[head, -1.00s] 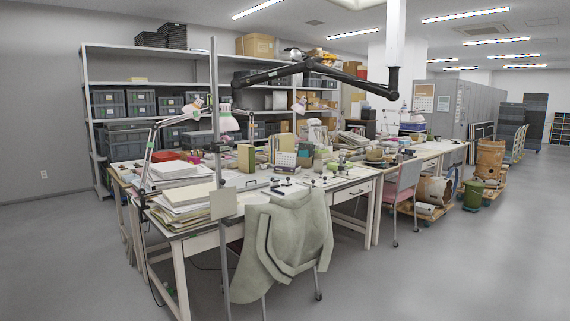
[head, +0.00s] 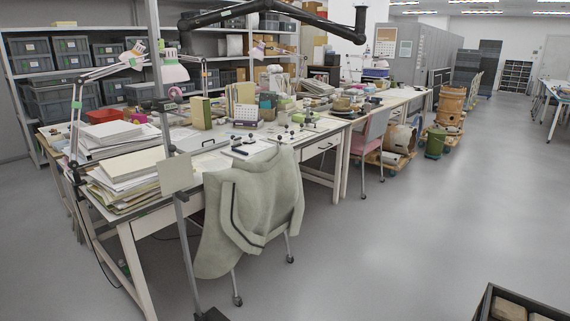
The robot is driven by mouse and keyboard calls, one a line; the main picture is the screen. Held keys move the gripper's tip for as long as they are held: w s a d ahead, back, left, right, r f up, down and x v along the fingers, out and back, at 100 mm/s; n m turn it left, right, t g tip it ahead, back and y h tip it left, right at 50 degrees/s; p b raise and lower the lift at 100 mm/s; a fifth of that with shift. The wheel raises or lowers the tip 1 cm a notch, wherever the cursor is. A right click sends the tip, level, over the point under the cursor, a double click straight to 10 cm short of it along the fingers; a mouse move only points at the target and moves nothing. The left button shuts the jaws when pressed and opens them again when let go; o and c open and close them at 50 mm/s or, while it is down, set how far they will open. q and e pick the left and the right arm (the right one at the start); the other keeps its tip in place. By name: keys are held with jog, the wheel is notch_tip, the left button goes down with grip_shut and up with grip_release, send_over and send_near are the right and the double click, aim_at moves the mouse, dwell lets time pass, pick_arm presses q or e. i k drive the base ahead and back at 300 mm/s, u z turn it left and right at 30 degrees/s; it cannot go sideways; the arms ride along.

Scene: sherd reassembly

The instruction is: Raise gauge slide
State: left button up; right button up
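A tall grey upright post (head: 186,235) stands on the floor in front of the desk's left part and leans in the picture. Its top is cut off by the frame. A dark clamp-like piece (head: 160,104) sits on the post and looks like the gauge slide, though it is too small to be sure. A pale square plate (head: 175,172) is on the post lower down, at about desk-top height. The post's dark foot (head: 210,314) shows at the bottom edge. Neither of my grippers is in view.
The cluttered desk (head: 160,221) stands behind the post, with paper stacks (head: 125,180) close by. A chair draped with a grey-green garment (head: 250,205) is just right of the post. A dark crate (head: 485,302) is at bottom right. The floor (head: 400,240) between is clear.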

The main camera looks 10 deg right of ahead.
aim_at(312, 120)
jog(key=z, duration=0.75)
jog(key=i, duration=5.35)
jog(key=u, duration=0.55)
